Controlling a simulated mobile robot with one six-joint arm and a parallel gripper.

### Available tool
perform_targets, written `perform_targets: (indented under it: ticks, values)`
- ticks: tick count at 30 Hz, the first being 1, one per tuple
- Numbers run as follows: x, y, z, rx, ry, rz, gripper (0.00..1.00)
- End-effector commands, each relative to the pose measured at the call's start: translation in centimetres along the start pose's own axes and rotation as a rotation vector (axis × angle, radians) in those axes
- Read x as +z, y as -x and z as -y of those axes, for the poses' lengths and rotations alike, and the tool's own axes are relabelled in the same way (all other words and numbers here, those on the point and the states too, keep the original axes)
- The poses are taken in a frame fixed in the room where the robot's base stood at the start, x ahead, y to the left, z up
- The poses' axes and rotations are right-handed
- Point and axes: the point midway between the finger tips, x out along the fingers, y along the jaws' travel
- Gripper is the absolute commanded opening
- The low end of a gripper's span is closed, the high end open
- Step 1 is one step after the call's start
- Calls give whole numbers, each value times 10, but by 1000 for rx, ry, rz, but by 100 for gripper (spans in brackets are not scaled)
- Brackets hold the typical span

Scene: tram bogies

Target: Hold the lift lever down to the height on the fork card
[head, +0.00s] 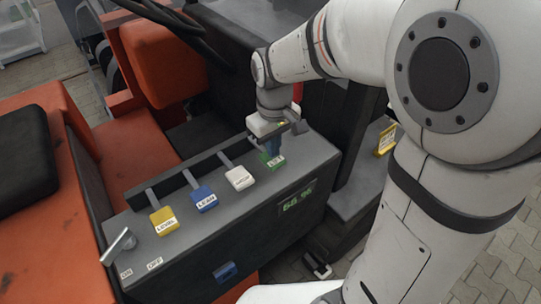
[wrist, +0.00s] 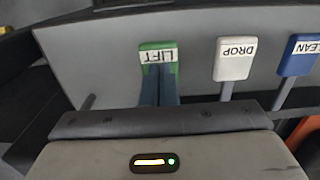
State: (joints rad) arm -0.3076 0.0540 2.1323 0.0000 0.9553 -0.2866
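The green LIFT lever (head: 265,160) is at the right end of the grey console's lever row. In the wrist view its knob (wrist: 146,47) shows past my fingertips. My gripper (head: 273,151) is above it, pointing down. Its two blue-grey fingers (wrist: 159,68) are close together, with tips at the knob's labelled face. They seem to touch it, with nothing clearly between them. The lever's stalk is hidden behind them. The green console display (head: 298,197) seems to read 56 %. A yellow card (head: 386,140), probably the fork card, stands at the right; its writing is too small to read.
The white DROP lever (head: 239,177) is beside LIFT. The blue LEAN lever (head: 204,198) and yellow LEVEL lever (head: 163,221) are farther left. An orange seat and body lie left.

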Motion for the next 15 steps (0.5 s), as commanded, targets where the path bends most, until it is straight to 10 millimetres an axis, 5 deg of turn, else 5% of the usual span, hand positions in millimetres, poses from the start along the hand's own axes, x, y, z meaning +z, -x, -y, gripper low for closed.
perform_targets:
  ticks: [15]
  values:
    - [0, -15, 0, 0, -1, 0, 0]
